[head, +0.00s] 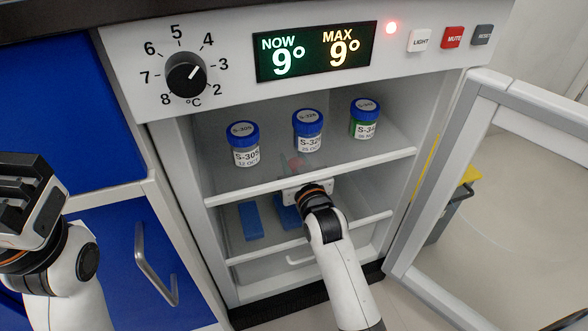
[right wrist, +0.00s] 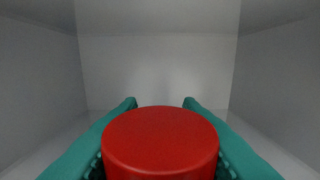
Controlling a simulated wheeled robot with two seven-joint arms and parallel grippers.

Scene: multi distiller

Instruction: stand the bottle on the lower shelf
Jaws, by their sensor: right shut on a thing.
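The bottle's red cap (right wrist: 160,140) fills the lower middle of the right wrist view, between the two teal fingers of my right gripper (right wrist: 160,118). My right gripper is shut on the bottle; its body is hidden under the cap. In the head view my right gripper (head: 296,168) reaches into the open fridge, and the red cap shows faintly, seemingly through the upper shelf (head: 240,192). The lower shelf (head: 260,255) is below; I cannot tell whether the bottle touches it. My left gripper (head: 28,195) is at the left edge, outside the fridge; its fingertips are unclear.
Three blue-capped jars (head: 243,145) stand on the upper shelf. Blue blocks (head: 251,221) lie on the lower shelf, at its left and near my right wrist. The fridge door (head: 440,165) stands open at the right. A blue cabinet (head: 100,240) is at the left.

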